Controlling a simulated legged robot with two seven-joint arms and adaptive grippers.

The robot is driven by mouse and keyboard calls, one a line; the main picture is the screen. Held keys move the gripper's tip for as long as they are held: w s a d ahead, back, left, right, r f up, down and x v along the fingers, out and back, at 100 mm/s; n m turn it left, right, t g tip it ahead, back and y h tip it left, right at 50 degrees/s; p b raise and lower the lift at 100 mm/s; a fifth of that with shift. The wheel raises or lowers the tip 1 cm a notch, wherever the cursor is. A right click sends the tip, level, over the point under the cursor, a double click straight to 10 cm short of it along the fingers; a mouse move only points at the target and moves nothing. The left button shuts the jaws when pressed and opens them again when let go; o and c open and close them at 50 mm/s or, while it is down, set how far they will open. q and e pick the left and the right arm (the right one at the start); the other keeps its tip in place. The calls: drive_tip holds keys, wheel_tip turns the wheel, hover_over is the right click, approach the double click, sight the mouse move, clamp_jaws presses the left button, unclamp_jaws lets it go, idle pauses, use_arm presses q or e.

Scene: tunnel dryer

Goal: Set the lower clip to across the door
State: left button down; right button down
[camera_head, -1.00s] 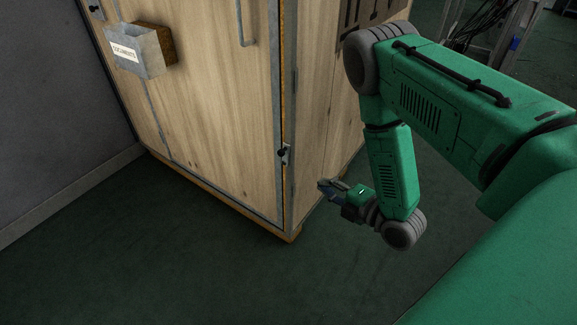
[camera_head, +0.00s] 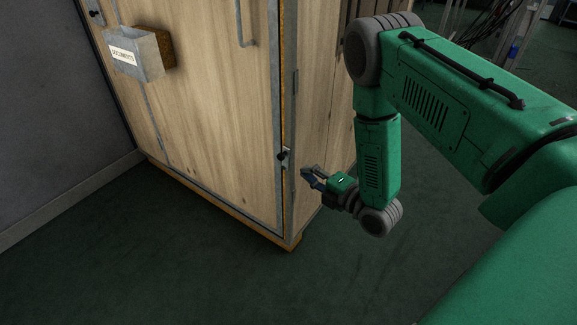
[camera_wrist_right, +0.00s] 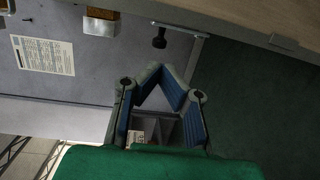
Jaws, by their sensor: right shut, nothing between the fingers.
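The lower clip (camera_head: 284,155) is a small metal fitting with a black knob, low on the cabinet's front right edge in the head view. Which way it is turned is too small to tell. My right gripper (camera_head: 306,172) is just right of it and slightly lower, beside the cabinet's side face, with a gap between them. Its fingers are shut with nothing between them. In the right wrist view the fingertips (camera_wrist_right: 163,70) come together below a black knob (camera_wrist_right: 160,38), which looks like the clip's. The wooden door (camera_head: 215,110) is closed or nearly so. My left gripper is not in view.
A metal documents box (camera_head: 137,58) and a handle (camera_head: 243,25) stick out from the cabinet front. Another fitting (camera_head: 95,12) is at the upper left. The green floor before the cabinet is clear. A rack with cables (camera_head: 490,25) stands at the back right.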

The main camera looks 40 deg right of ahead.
sight(283, 158)
drive_tip(key=w, duration=0.2)
drive_tip(key=w+b, duration=0.1)
drive_tip(key=w, duration=0.1)
drive_tip(key=w+a+b, duration=0.1)
drive_tip(key=w, duration=0.2)
drive_tip(key=shift+a+f, duration=0.1)
drive_tip(key=shift+f, duration=0.15)
